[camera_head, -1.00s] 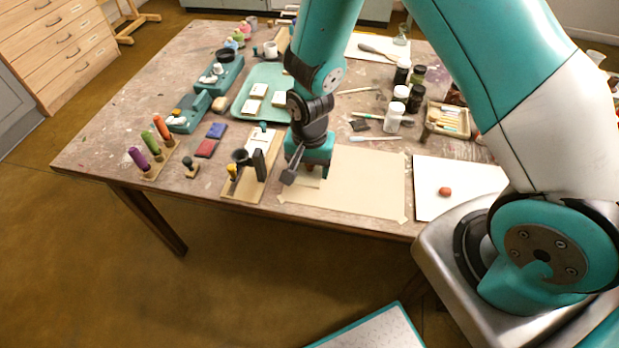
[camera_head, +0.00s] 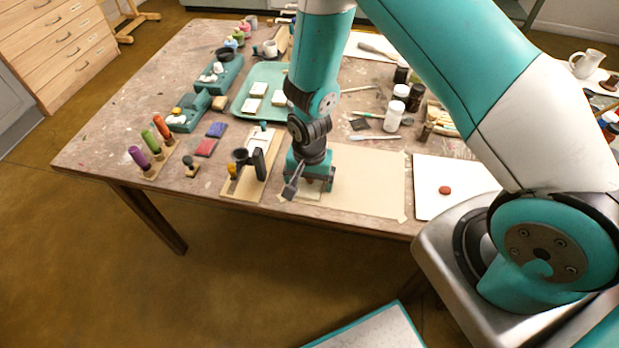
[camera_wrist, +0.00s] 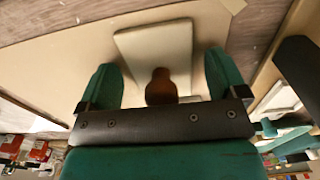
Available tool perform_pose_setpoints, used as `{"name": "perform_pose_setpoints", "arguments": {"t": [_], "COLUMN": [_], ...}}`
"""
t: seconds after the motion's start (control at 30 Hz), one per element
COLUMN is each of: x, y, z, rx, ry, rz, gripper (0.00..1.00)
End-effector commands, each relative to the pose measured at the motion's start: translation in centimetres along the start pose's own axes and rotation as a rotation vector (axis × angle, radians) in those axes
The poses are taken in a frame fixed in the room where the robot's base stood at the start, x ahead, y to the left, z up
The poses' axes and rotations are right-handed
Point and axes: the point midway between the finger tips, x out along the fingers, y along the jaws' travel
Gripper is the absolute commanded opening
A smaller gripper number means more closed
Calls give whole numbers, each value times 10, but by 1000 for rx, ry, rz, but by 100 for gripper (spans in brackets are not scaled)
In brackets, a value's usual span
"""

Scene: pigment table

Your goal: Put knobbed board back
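The knobbed board is a small pale slab (camera_wrist: 150,48) with a brown knob (camera_wrist: 162,88), seen in the wrist view. It lies on the tan sheet near the table's front edge. In the head view only a pale bit of it (camera_head: 309,196) shows below my gripper (camera_head: 308,188). In the wrist view my gripper (camera_wrist: 162,80) is open, its two teal fingers on either side of the knob with a gap on each side. The fingers' exact height above the board is hard to tell.
A wooden holder (camera_head: 236,189) with a dark cup and upright black block stands close left of my gripper. The tan sheet (camera_head: 370,182) is clear to the right. A white sheet with a red lump (camera_head: 445,190) lies farther right. A green tray (camera_head: 244,98) is behind.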

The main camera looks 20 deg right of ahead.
Motion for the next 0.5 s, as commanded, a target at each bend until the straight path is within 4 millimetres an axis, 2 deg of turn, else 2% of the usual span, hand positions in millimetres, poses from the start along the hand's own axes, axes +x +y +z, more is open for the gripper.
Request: {"name": "perform_pose_setpoints", "arguments": {"t": [0.2,0.33,0.5], "x": [-1,-9,-40], "y": [0,-1,-1], "z": [0,-1,-1], "rx": [0,0,0], "ry": [0,2,4], "rz": [0,-2,-5], "gripper": [91,91,91]}}
